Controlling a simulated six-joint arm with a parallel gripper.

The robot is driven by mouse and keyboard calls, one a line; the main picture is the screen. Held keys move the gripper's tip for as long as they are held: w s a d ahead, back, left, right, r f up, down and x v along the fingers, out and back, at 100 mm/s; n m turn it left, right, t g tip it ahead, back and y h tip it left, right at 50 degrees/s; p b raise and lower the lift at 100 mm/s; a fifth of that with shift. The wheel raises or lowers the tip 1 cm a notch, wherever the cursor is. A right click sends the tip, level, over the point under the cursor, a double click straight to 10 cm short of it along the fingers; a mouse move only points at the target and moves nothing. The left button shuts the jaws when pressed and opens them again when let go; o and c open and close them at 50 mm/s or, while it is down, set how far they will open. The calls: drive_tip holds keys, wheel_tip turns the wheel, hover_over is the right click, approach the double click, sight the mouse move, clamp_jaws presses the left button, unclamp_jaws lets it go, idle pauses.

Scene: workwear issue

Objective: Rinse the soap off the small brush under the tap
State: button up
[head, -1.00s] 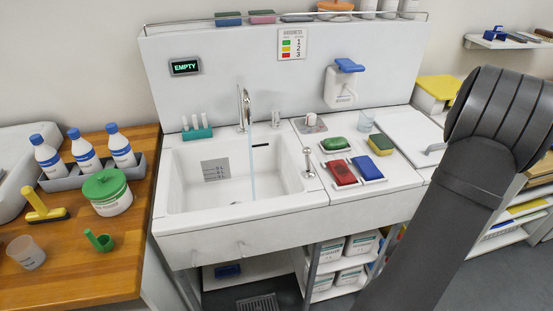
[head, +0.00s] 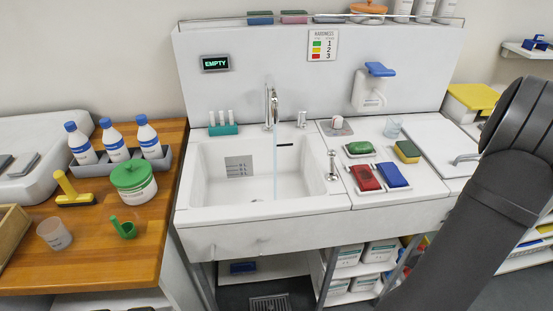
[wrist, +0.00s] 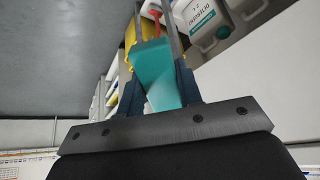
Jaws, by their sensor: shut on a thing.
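My gripper (wrist: 157,55) shows only in the wrist view; in the head view just my dark arm shows, at the right. It is shut on a teal, tapering object (wrist: 156,75), held between its two fingers. I cannot tell for sure that this is the small brush; no bristles or soap can be made out. The chrome tap (head: 273,105) stands at the back of the white sink (head: 215,209). A thin blue stream of water (head: 275,170) falls from it into the basin, which looks otherwise empty.
A teal holder (head: 223,129) with white pieces stands on the sink's back ledge. Red (head: 365,177) and blue (head: 391,175) blocks, a green pad (head: 359,148) and a sponge (head: 407,150) lie right of the basin. A detergent container (wrist: 203,22) shows beyond my gripper.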

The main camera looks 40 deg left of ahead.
drive_tip(key=s+d+r, duration=0.3)
drive_tip(key=r, duration=0.1)
drive_tip(key=shift+s+d, duration=0.25)
idle(0.5)
idle(0.6)
drive_tip(key=w+a+f, duration=0.4)
drive_tip(key=w+a, duration=0.5)
drive_tip(key=shift+a, duration=0.2)
idle(0.6)
